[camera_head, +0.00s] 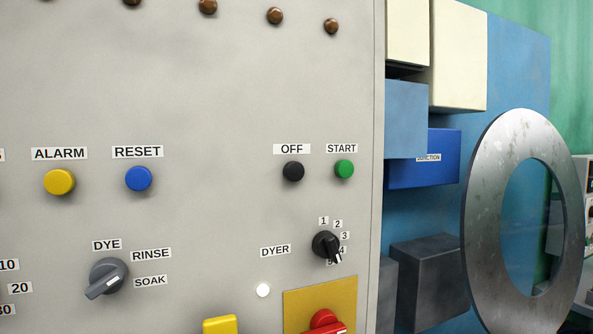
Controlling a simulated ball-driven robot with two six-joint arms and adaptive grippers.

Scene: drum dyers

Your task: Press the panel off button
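The panel (220,110) is a light grey upright face that fills the left and middle of the head view. Its off button (293,171) is a round black button under the label OFF, right of the middle. The green start button (344,169) is close to its right, under the label START. No gripper shows in this view, and nothing covers the off button.
Left are a blue reset button (138,179) and yellow alarm button (59,182). Below are a black dyer knob (326,245), a grey dye knob (108,278) and a red switch (325,321). Right of the panel edge stand blue machinery and a metal ring (481,200).

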